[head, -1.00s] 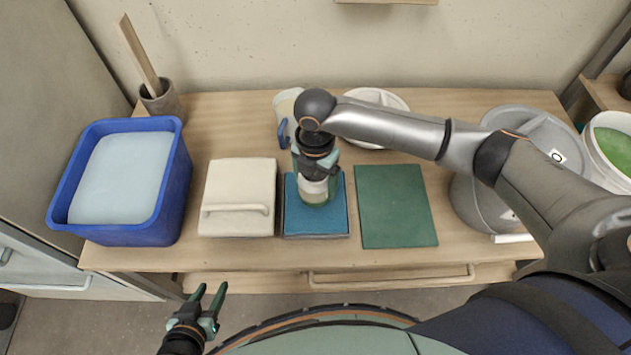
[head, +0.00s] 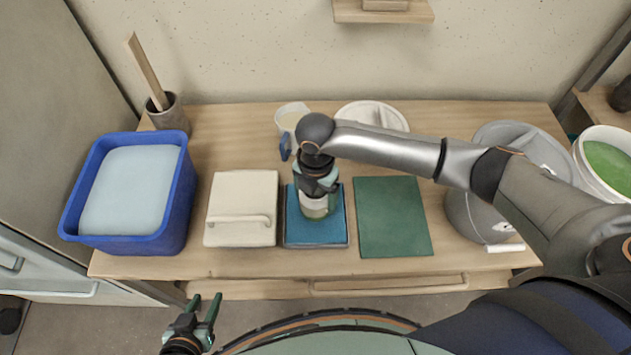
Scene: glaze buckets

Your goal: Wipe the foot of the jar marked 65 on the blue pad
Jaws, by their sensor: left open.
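The blue pad (head: 332,235) lies on the table near its front edge, in the middle of the head view. A small jar (head: 315,209), white above and greenish at its foot, is upright over the pad, below my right gripper (head: 316,192). The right jaws seem to be around the jar's upper part, but the wrist hides most of them. I cannot read a number on the jar, nor tell whether its foot touches the pad. My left gripper (head: 203,316) is open and empty, in front of the table, low at the left.
A white lidded box (head: 240,200) is left of the pad and a green mat (head: 393,220) right of it. A blue tub (head: 177,205), a pot with a stick (head: 170,117), a white jug (head: 290,117), a white dish (head: 390,115) and a grey bucket (head: 465,213) stand around.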

